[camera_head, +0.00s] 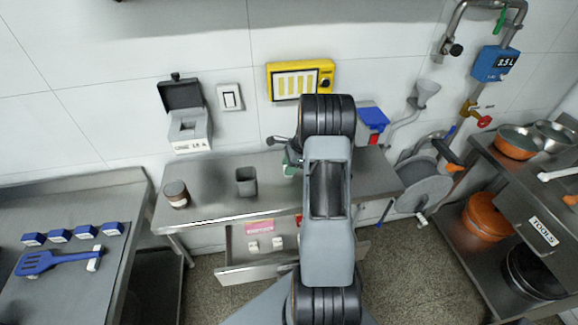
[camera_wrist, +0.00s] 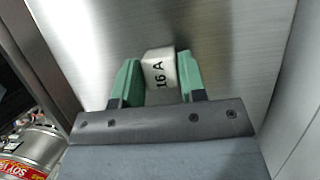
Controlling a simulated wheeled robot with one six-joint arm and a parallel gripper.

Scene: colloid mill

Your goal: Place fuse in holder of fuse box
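The fuse (camera_wrist: 160,70) is a small white block marked "16 A". In the wrist view it sits between the green fingers of my gripper (camera_wrist: 157,78), which is shut on it above a bare metal surface. In the head view a green part of my gripper (camera_head: 291,165) shows over the wall table; my arm hides most of it and the fuse. The likely fuse box (camera_head: 190,128) is grey with a raised dark lid and a label that seems to end in "A". It stands against the wall, left of my gripper. Its holder is too small to make out.
A brown jar (camera_head: 176,194) and a grey cup (camera_head: 246,182) stand on the wall table (camera_head: 215,210). Below, an open drawer (camera_head: 240,268) holds white blocks (camera_head: 265,245) and a pink label. A yellow panel (camera_head: 300,80) hangs on the wall. A mill (camera_head: 372,120) stands at right.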

